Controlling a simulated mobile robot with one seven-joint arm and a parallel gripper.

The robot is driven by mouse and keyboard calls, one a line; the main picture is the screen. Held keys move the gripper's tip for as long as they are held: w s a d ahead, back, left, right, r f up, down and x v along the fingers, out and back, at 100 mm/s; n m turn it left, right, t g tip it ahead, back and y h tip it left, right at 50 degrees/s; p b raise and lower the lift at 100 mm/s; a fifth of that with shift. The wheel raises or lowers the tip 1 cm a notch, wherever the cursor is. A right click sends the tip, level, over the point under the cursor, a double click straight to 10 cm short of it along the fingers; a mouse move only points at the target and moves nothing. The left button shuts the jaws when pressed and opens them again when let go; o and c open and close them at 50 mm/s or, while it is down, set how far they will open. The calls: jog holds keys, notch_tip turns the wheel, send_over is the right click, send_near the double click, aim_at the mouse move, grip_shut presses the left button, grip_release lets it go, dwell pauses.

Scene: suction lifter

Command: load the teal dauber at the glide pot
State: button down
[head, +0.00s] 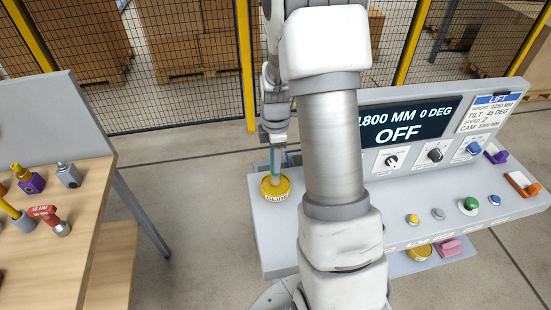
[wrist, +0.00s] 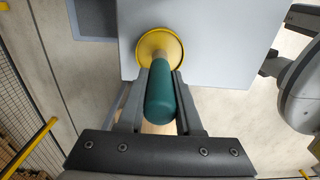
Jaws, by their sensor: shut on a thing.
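The teal dauber (wrist: 160,98) is between the fingers of my gripper (wrist: 161,84), which is shut on its handle. In the head view the dauber (head: 275,158) is upright, below my gripper (head: 274,140), with its lower end at the yellow glide pot (head: 275,188). The pot stands on the left end of the grey console. In the wrist view the dauber's tip is over or in the round yellow pot (wrist: 148,44); the handle hides part of the pot, and I cannot tell how deep the tip is.
My arm covers the middle of the console (head: 410,222). The console has a display reading OFF (head: 411,118), knobs, and several buttons. A wooden table (head: 85,210) with several tools stands at left. Floor is clear between them. A mesh fence is behind.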

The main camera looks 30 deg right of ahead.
jog(key=shift+f+b, duration=0.6)
dwell(1.9)
jog(key=shift+r+p, duration=2.3)
jog(key=shift+r, duration=1.3)
